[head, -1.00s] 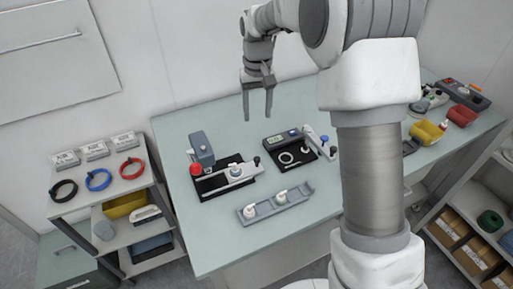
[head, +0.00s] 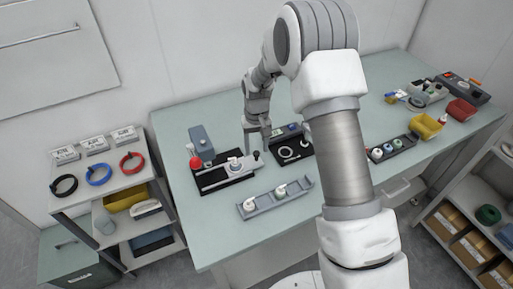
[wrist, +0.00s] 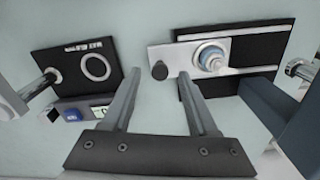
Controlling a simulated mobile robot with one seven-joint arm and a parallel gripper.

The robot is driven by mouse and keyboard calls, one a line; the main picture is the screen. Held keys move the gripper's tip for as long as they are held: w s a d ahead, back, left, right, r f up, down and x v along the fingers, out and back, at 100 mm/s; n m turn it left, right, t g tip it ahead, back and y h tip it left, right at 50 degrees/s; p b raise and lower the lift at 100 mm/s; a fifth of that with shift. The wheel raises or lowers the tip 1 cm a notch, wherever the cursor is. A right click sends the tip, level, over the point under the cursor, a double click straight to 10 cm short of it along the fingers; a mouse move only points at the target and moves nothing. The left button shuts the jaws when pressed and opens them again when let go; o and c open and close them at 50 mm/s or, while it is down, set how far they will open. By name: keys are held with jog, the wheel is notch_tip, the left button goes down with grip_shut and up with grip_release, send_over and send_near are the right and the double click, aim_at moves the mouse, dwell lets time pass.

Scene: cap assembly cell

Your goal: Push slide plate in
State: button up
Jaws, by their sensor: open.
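The slide plate (head: 240,171) is a light metal plate on the black press base (head: 214,185). It carries a white round part with a blue ring (wrist: 210,57). In the wrist view the plate (wrist: 183,54) sticks out past the base on the side of its dark knob (wrist: 160,70). My gripper (head: 257,149) is low over that end of the plate. In the wrist view my gripper (wrist: 158,76) is open, with the knob showing between its two fingertips. Contact with the knob cannot be told.
The grey press block (head: 201,142) and red button (head: 195,162) stand at the base's far left. A black fixture with a ring (head: 290,152) sits close on the right. A grey tray with white parts (head: 262,204) lies in front. Bare table surrounds them.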

jog(key=shift+f, duration=0.55)
grip_shut()
dwell(1.1)
